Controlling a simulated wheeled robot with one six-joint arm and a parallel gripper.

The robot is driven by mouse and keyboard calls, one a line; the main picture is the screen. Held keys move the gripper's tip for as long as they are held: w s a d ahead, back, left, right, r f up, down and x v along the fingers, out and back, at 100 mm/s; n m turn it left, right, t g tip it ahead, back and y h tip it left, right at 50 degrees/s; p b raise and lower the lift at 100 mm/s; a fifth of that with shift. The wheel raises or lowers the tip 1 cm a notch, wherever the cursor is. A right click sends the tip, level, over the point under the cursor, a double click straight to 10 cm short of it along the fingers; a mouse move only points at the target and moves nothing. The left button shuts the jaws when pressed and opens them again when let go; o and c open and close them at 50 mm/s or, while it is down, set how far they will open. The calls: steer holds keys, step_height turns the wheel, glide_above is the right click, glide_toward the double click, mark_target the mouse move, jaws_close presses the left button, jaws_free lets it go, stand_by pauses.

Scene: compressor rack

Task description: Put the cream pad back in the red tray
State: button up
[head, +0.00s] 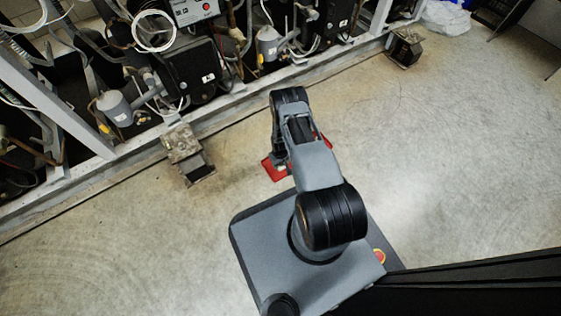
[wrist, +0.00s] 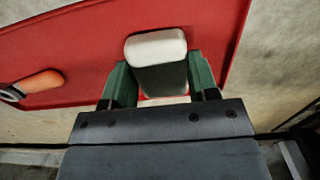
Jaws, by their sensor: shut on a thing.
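The cream pad (wrist: 156,47) is between the two green fingers of my gripper (wrist: 160,80) in the wrist view. My gripper is shut on it. The pad's pale end faces the camera and its near side is in shade. The red tray (wrist: 95,40) spreads behind the pad and fingers. Whether the pad touches the tray I cannot tell. In the head view only bits of the red tray (head: 272,170) show beside my arm, which hides the pad and the fingers.
An orange-handled object (wrist: 40,82) lies on the tray at the left. In the head view the compressor rack (head: 190,70) runs along the upper left, with a metal foot block (head: 187,155) on the floor before it. The concrete floor (head: 450,150) at right is clear.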

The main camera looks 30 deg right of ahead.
steer(key=o, duration=1)
steer(key=shift+c, duration=0.6)
steer(key=shift+r, duration=0.15)
step_height(320, 180, up, 7)
steer(key=p, duration=0.5)
